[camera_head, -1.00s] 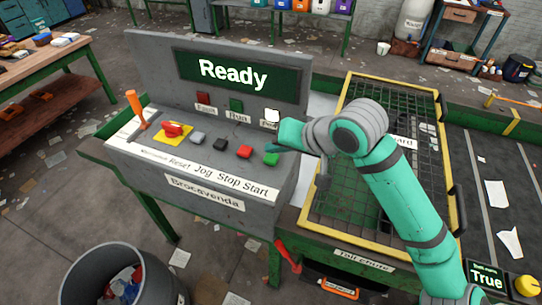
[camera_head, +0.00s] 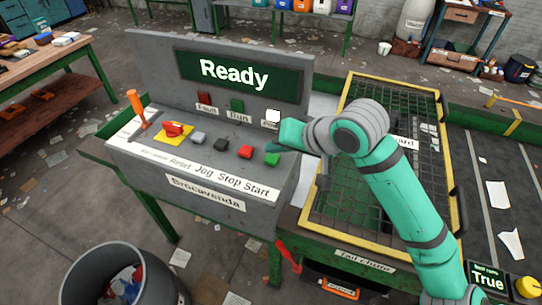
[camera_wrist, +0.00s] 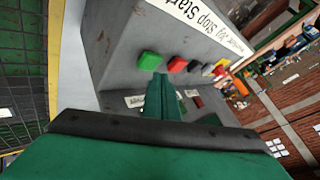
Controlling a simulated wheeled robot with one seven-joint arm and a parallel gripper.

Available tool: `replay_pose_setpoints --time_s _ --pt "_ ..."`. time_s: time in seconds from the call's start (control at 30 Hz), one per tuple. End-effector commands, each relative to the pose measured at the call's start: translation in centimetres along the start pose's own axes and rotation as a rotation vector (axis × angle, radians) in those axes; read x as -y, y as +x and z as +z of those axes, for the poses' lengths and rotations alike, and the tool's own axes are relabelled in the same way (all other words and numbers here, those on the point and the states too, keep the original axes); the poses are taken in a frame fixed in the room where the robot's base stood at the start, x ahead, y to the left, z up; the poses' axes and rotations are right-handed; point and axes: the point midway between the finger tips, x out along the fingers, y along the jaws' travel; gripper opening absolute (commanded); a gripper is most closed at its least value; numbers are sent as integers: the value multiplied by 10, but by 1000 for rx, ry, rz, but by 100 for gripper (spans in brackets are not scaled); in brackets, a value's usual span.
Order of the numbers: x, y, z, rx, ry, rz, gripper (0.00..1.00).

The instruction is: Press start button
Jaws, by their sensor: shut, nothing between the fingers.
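The green start button (camera_head: 272,159) is the rightmost of the row on the grey control console, above the word "Start". It also shows in the wrist view (camera_wrist: 150,61), just beyond my fingertips. My gripper (camera_wrist: 160,85) is shut and empty. In the head view my gripper (camera_head: 282,149) is close above and beside the green button, partly hidden by my wrist. I cannot tell whether the fingertips touch the button. The console display (camera_head: 235,75) reads "Ready".
The red stop button (camera_head: 245,152) sits left of the green one, with black and grey buttons and a red switch on yellow (camera_head: 172,130) further left. A yellow-framed guard grid (camera_head: 330,232) lies under my arm. A grey bin (camera_head: 75,283) stands front left.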

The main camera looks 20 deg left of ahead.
Motion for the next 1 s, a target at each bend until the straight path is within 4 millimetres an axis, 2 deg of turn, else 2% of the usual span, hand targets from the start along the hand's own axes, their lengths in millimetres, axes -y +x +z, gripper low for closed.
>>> replay_pose_setpoints --time_s 1.0 --pt "-2 8 6 2 -3 -2 0"
